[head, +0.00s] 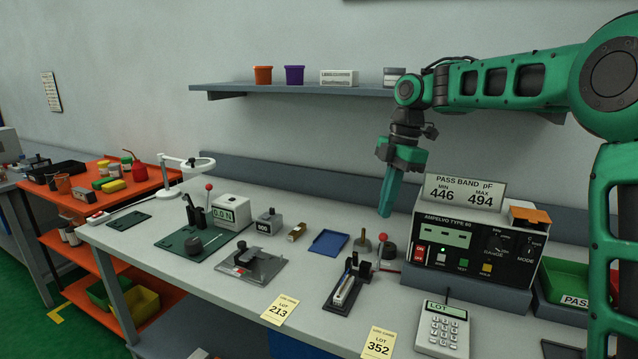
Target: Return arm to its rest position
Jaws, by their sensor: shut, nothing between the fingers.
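My green arm reaches in from the right side of the head view, bent over the workbench (160,237). My gripper (387,207) hangs at its end, pointing down, with its green fingers together and nothing between them. It is in the air in front of the grey back panel, to the left of the tester with the pass band sign (463,190). It appears clear of the bench top and of the things below it.
Below my gripper stand a black fixture (348,290) and a red-knobbed lever (389,248). The ampelvo tester (475,250) and a keypad (442,328) are to the right. A shelf (300,90) runs behind. A blue tray (328,243) lies left.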

